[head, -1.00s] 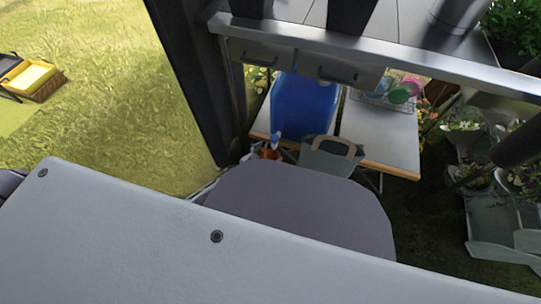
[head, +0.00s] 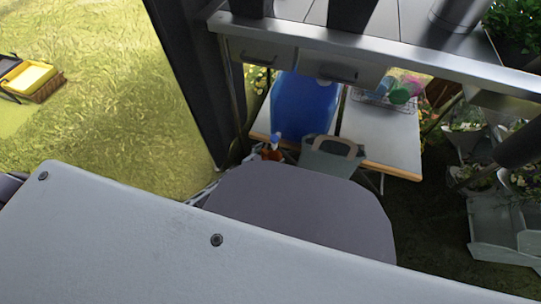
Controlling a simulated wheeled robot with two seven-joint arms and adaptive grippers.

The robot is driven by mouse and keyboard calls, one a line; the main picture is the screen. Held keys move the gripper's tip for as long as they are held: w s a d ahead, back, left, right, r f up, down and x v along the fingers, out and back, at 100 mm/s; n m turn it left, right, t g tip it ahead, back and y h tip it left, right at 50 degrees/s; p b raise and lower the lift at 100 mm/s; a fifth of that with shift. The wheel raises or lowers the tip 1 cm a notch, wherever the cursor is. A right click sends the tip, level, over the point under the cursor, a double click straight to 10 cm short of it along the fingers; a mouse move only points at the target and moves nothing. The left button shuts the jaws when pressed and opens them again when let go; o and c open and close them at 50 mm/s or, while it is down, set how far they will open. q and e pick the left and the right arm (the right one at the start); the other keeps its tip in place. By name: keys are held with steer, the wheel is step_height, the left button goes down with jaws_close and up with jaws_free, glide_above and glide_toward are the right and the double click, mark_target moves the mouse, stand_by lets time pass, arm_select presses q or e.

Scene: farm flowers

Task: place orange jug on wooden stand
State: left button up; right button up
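I see no orange jug for certain. A small orange-red bottle with a blue and white top (head: 271,152) stands low beside the table, partly hidden by my own grey body. I cannot make out a separate wooden stand. A white-topped table with a wooden edge (head: 385,140) stands beyond my body. A dark piece at the left edge (head: 9,186) may be part of my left arm or gripper; its fingers cannot be made out. My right gripper does not show.
A blue container (head: 304,103) and a grey-green bucket with a tan handle (head: 331,158) are at the table. A metal-edged counter (head: 400,52) with drawers crosses above. A yellow-lined basket (head: 32,78) lies on open grass at left. Grey crates (head: 505,235) are at right.

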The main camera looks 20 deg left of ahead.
arm_select(q)
steer(key=shift+r, duration=0.15)
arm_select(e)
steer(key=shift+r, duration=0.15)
arm_select(q)
steer(key=shift+p+v, duration=0.45)
steer(key=shift+v, duration=0.35)
steer(key=p+v, duration=0.4)
steer(key=v, duration=0.6)
steer(key=shift+s, duration=0.2)
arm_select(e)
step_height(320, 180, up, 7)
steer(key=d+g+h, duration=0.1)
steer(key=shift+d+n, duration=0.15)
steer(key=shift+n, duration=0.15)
arm_select(q)
steer(key=shift+r, duration=0.2)
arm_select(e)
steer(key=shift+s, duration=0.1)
arm_select(q)
steer(key=s+d+r+n+g+y, duration=0.2)
steer(key=s+d+r+g, duration=0.4)
steer(key=s+r, duration=0.3)
steer(key=shift+s+r+n+g+y, duration=0.3)
steer(key=shift+s+n+g, duration=0.3)
steer(key=shift+s, duration=0.65)
